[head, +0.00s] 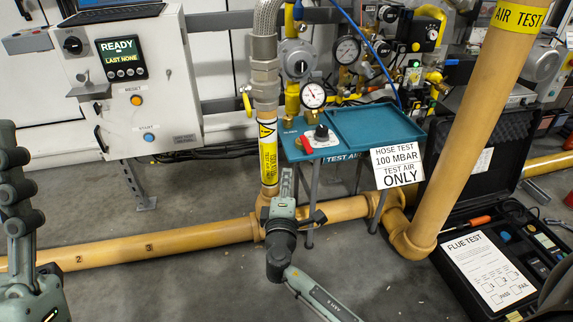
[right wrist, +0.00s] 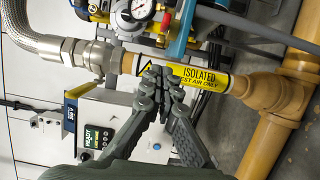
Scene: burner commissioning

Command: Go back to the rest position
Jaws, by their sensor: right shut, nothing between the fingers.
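My right gripper (head: 286,178) is in the middle of the head view, in front of the yellow pipe and beside the left legs of the teal stand. Its arm comes in from the bottom. In the right wrist view the fingers (right wrist: 162,78) are together with nothing between them. They overlap the yellow "ISOLATED" label (right wrist: 205,78) in the picture; I cannot tell how far apart they are. Part of my left gripper (head: 12,185) shows at the left edge of the head view, cut off by the frame, so its jaw state is unclear.
A teal stand (head: 375,126) carries a gauge (head: 313,95) and a red-handled valve (head: 306,145). A white control box (head: 175,110) reads "READY". A yellow pipe (head: 190,236) runs low across the floor. An open black case (head: 462,250) lies at right.

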